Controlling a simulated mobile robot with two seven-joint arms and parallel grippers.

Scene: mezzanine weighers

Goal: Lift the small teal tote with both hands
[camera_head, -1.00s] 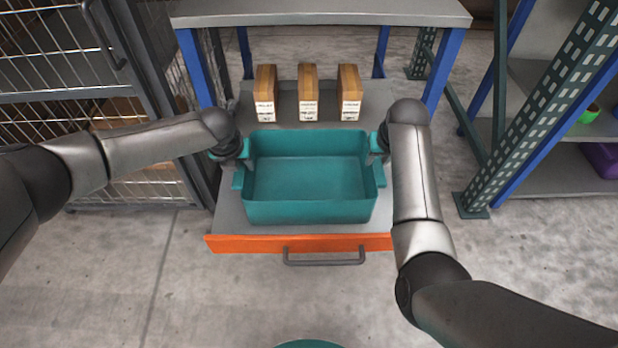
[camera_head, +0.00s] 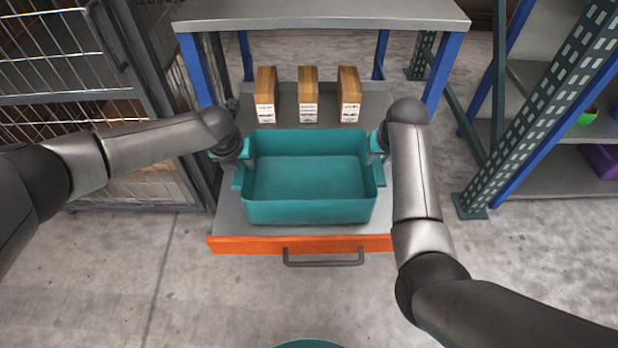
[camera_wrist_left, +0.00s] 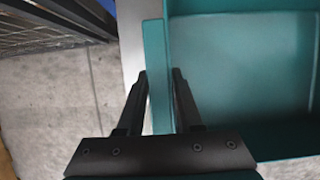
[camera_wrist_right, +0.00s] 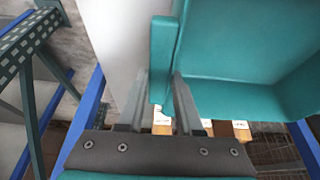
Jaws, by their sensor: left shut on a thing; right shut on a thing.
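The small teal tote (camera_head: 308,212) is an empty, open-topped box with a handle on each side, upright over the pulled-out grey drawer. Whether it touches the drawer surface cannot be told. My left gripper (camera_head: 246,162) is shut on its left handle; in the left wrist view the fingers stand on both sides of the teal handle bar (camera_wrist_left: 157,60). My right gripper (camera_head: 375,157) is shut on the right handle, and the right wrist view shows that handle (camera_wrist_right: 162,55) between the fingers. The fingertips are partly hidden in the head view.
Three brown boxes with white labels (camera_head: 308,95) stand in a row behind the tote. The drawer has an orange front (camera_head: 240,245) with a dark handle. A grey table top (camera_head: 320,14) is above, a wire cage (camera_head: 60,100) left, a shelf rack (camera_head: 545,120) right.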

